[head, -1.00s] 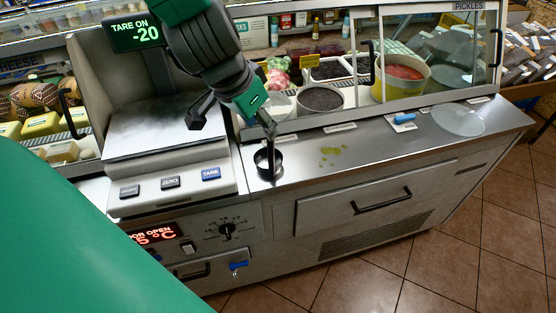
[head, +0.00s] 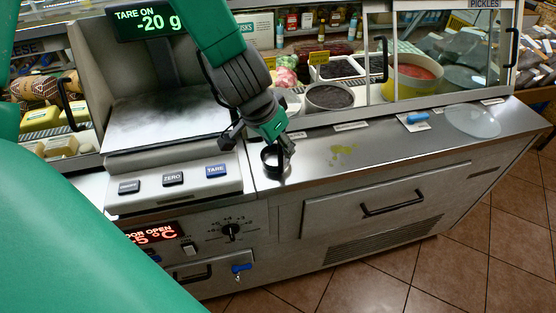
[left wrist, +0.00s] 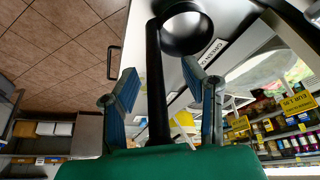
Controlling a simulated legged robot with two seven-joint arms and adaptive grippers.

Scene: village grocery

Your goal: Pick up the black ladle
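The black ladle (head: 272,167) is on the steel counter just right of the scale, its round bowl low at the counter top. My left gripper (head: 264,141) is right above the bowl in the head view and hides most of the handle. In the left wrist view the ladle's bowl (left wrist: 187,33) is at the top, and its long black handle runs down between the two fingers of my left gripper (left wrist: 160,72). The fingers are apart, with a gap visible on both sides of the handle. My right gripper is not in view.
The scale (head: 170,122) stands left of the ladle. Glass display panes (head: 440,60) rise behind the counter (head: 390,145). Greenish spots (head: 343,153) lie right of the ladle. A blue-handled tool (head: 417,118) and a clear round lid (head: 472,121) are farther right.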

